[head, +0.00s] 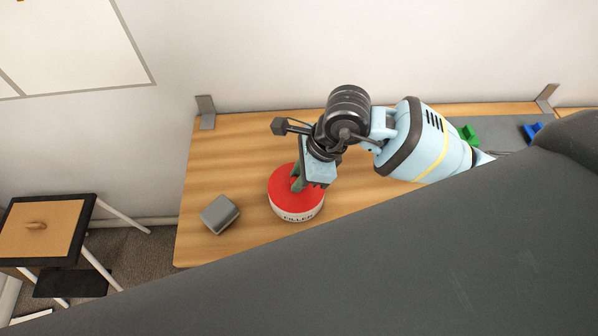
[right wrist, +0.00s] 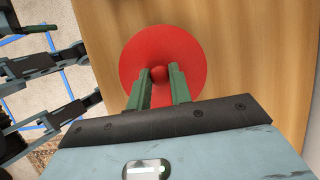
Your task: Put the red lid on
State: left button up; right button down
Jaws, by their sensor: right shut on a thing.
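The round red lid (head: 291,192) is in the head view, at the top of a white tub (head: 299,215) whose side reads "FILLER". The lid's red rim meets the tub's label with no gap that I can see. My right gripper (head: 298,183) points down at the middle of the lid. In the right wrist view the gripper (right wrist: 160,76) is shut on the lid's round red knob, with the red disc (right wrist: 185,48) around it. The lid hides the tub's opening. My left gripper does not show in the head view.
A grey block (head: 219,214) lies on the wooden table (head: 235,150) left of the tub. A green item (head: 468,134) and a blue item (head: 533,131) lie on a grey area at the back right. A small stand (head: 40,232) is left of the table.

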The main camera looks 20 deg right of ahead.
jog(key=c, duration=1.2)
grip_release()
jog(key=shift+v, duration=3.95)
jog(key=shift+a, duration=0.1)
